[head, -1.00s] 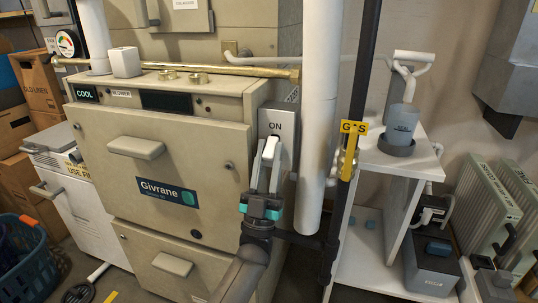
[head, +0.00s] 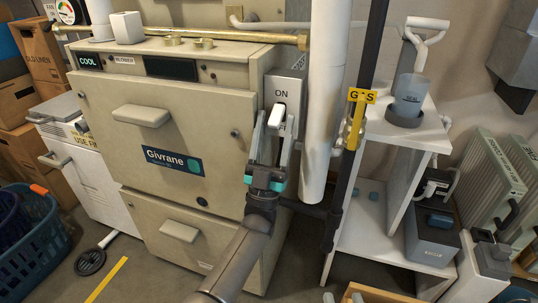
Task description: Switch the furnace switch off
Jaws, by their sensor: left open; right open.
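The furnace switch is a grey box (head: 291,82) marked "ON" on the right side of the beige furnace (head: 110,95). Its white lever (head: 277,117) sits just below the "ON" mark and looks raised. My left gripper (head: 273,125) has its grey fingers apart, pointing up at the switch, with the lever between or just behind the tips. I cannot tell whether a finger touches it. The fingers hide the lower part of the switch box. My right gripper is not in view.
A white vertical pipe (head: 324,110) and a dark gas pipe (head: 350,160) with a yellow handle stand close to the right. A white shelf (head: 415,130) stands further right. A brass pipe (head: 225,36) crosses the furnace top. A blue basket (head: 45,245) is at lower left.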

